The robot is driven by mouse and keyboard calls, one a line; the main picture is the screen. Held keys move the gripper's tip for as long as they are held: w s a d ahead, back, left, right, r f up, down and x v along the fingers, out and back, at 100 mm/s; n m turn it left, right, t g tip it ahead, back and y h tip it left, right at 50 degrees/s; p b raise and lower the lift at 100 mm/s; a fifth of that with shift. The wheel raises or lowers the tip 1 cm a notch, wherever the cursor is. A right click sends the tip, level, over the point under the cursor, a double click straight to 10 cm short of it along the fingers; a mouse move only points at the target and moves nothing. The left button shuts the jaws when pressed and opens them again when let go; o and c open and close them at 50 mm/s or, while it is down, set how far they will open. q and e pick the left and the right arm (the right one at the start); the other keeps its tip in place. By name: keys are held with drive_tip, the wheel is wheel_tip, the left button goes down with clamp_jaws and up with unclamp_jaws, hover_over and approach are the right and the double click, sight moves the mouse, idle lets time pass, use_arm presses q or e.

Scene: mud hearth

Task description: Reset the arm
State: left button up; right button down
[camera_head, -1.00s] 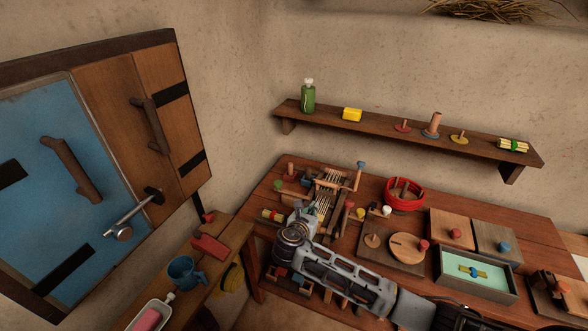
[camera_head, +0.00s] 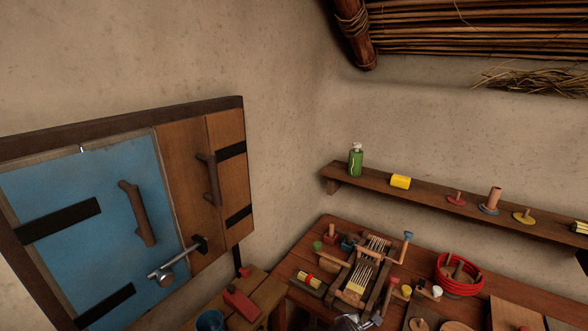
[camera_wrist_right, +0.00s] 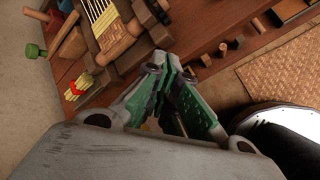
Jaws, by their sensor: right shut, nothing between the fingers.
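My right gripper (camera_wrist_right: 168,75) shows in the right wrist view with its green-padded fingers drawn together and nothing between them. It is above the front edge of the wooden table, near a wooden device with pale rods (camera_wrist_right: 103,15) and a red-tied yellow bundle (camera_wrist_right: 78,90). In the head view only a small grey part of my right arm shows at the bottom edge. My left gripper is in neither view.
The device with rods (camera_head: 372,255) sits on the table beside a red coil basket (camera_head: 458,275). A wall shelf (camera_head: 440,200) holds a green bottle (camera_head: 355,160) and a yellow block (camera_head: 400,181). A blue cupboard door (camera_head: 95,225) with handles is at left.

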drive_tip(key=s+d+m+g+y, duration=0.2)
drive_tip(key=s+d+m, duration=0.1)
drive_tip(key=s+m, duration=0.55)
drive_tip(key=s+d+m+g+y, duration=0.2)
drive_tip(key=s+m, duration=0.6)
drive_tip(key=s, duration=0.1)
drive_tip(key=s+f+g, duration=0.1)
drive_tip(key=s+f, duration=0.2)
drive_tip(key=f, duration=3.1)
drive_tip(key=s+d+f, duration=0.2)
drive_tip(key=s+f, duration=0.7)
drive_tip(key=s, duration=0.2)
drive_tip(key=s+d+f+g, duration=0.1)
drive_tip(key=s+d+f, duration=0.1)
drive_tip(key=s+f, duration=0.7)
drive_tip(key=shift+s+d+f, duration=0.15)
drive_tip(key=shift+s+f, duration=0.1)
drive_tip(key=shift+s, duration=0.8)
drive_tip(key=shift+n, duration=0.25)
